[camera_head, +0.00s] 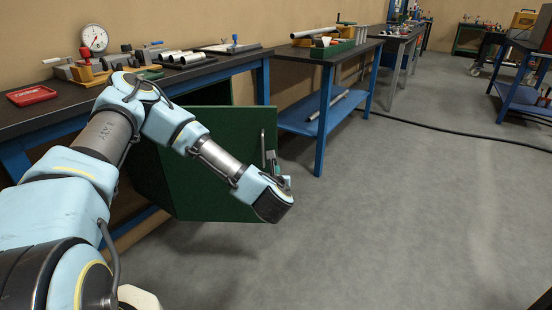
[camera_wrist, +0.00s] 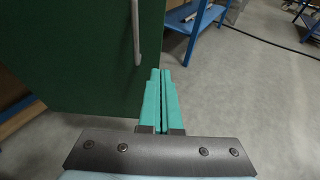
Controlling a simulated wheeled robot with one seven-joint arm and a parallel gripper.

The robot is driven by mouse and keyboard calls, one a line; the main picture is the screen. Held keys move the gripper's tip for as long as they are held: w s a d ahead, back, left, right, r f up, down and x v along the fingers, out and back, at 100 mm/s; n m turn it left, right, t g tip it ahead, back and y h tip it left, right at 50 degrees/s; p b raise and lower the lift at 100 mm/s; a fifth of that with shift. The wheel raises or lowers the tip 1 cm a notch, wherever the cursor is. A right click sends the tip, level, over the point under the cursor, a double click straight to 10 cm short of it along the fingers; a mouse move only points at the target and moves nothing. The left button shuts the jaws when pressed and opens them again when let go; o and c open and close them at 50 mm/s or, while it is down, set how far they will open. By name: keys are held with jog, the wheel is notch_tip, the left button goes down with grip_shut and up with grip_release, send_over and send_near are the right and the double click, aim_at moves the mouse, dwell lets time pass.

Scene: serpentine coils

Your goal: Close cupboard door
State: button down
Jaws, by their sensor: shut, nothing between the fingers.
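The green cupboard door (camera_head: 215,170) stands open, swung out from under the workbench on the left. A vertical metal handle (camera_head: 263,145) is near its free edge. In the wrist view, the door (camera_wrist: 70,50) fills the upper left and its handle (camera_wrist: 137,35) shows at the top. My gripper (camera_head: 283,180) is beside the door near the handle, partly hidden behind my wrist.
The dark workbench (camera_head: 30,118) holds a dial gauge (camera_head: 94,38), a red tray (camera_head: 31,95) and metal tubes. A second bench (camera_head: 326,55) with a blue lower shelf (camera_head: 300,120) stands beyond the door. A dark cable (camera_head: 450,130) crosses the floor.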

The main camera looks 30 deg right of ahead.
jog(key=r+p+x, duration=0.1)
jog(key=x, duration=1)
jog(key=shift+w+d+p, duration=0.25)
jog(key=shift+w+p, duration=0.1)
jog(key=shift+w, duration=0.1)
jog(key=shift+f, duration=0.1)
